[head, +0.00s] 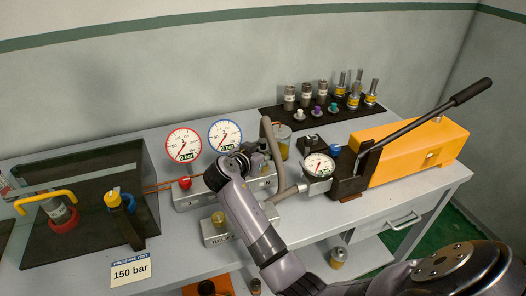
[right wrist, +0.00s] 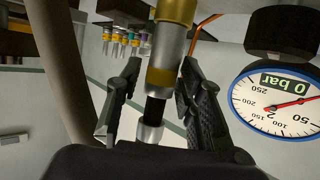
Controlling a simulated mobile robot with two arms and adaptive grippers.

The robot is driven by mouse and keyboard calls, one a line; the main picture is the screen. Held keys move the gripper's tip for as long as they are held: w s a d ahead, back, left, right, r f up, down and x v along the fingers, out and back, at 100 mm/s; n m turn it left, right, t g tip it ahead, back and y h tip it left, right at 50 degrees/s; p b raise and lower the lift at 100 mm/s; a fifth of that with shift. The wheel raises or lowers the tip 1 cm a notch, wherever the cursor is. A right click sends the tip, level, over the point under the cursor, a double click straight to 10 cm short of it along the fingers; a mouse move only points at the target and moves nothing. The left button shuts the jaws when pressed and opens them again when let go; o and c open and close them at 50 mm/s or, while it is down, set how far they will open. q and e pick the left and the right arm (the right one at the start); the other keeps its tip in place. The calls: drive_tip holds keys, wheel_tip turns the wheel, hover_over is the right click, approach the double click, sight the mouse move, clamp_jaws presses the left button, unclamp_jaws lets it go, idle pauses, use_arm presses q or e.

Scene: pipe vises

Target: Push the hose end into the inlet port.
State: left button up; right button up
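My right gripper (head: 240,163) is at the valve block (head: 190,197) on the bench, beside the grey hose (head: 268,135). In the right wrist view its fingers (right wrist: 158,95) stand apart on both sides of a brass and steel fitting (right wrist: 160,77) with a black section and a silver tip. A gap shows between the left finger and the fitting; contact on the right is unclear. The hose (right wrist: 58,75) runs past at the left there. In the head view it rises from near the yellow pump (head: 420,150). My left gripper is out of view.
A red-rimmed gauge (head: 184,145) and a blue-rimmed gauge (head: 225,136) stand behind the block; the latter is close in the right wrist view (right wrist: 280,103). Fittings stand on a black mat (head: 285,119) at the back.

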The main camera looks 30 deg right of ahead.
sight(263, 137)
drive_tip(key=shift+o, duration=0.8)
drive_tip(key=shift+f, duration=0.1)
wheel_tip(263, 137, up, 10)
drive_tip(key=shift+r, duration=0.1)
